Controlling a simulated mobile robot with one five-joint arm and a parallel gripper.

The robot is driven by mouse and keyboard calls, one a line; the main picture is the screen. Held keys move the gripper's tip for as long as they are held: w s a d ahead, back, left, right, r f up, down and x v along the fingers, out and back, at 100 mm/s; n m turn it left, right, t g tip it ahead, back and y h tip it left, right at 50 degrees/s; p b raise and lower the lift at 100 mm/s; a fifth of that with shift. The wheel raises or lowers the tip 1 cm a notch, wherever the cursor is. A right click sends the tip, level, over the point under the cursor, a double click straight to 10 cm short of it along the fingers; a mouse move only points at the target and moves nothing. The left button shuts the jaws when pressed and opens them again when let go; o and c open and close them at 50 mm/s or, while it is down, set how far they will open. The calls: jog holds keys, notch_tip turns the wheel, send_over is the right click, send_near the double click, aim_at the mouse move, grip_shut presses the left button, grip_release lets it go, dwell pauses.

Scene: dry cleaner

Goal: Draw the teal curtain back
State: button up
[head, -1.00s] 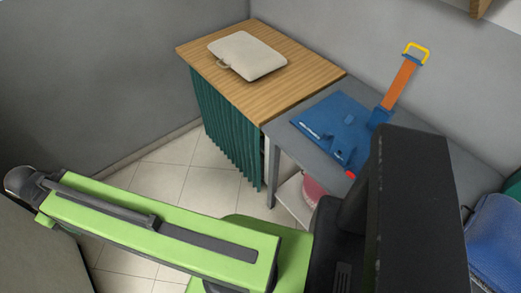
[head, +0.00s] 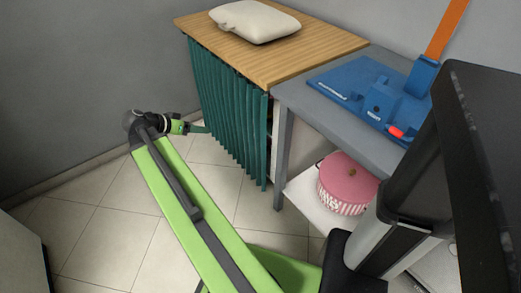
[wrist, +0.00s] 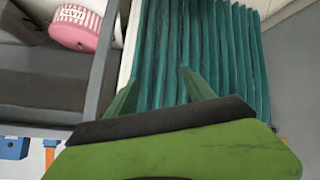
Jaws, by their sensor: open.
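The teal curtain (head: 226,105) hangs in pleats below the wooden counter top in the head view, drawn across the front. In the wrist view the curtain (wrist: 225,45) fills the upper middle and right, with its left edge beside a pale upright panel. My gripper (head: 203,129) is in front of the curtain's left part in the head view. In the wrist view my gripper (wrist: 158,80) has its two green fingers spread apart, pointing at the curtain near its left edge. Nothing shows between the fingers, and I cannot tell whether they touch the cloth.
To the right, a grey table (head: 345,125) carries a blue device (head: 365,90) with an orange arm. A pink round box (head: 348,182) stands on its lower shelf. The tiled floor (head: 110,235) at left is clear.

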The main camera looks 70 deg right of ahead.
jog(key=s+d+f+m+g+h+b, duration=0.25)
jog(key=s+d+f+m+b, duration=0.25)
jog(key=s+d+b, duration=0.3)
jog(key=b, duration=0.5)
send_near(262, 124)
jog(key=shift+m+g+y, duration=0.25)
jog(key=shift+m+y, duration=0.05)
jog(key=shift+y, duration=0.05)
jog(key=x, duration=1)
jog(key=shift+w+d+r, duration=0.15)
jog(key=shift+d+r, duration=0.1)
jog(key=shift+d, duration=0.1)
grip_shut()
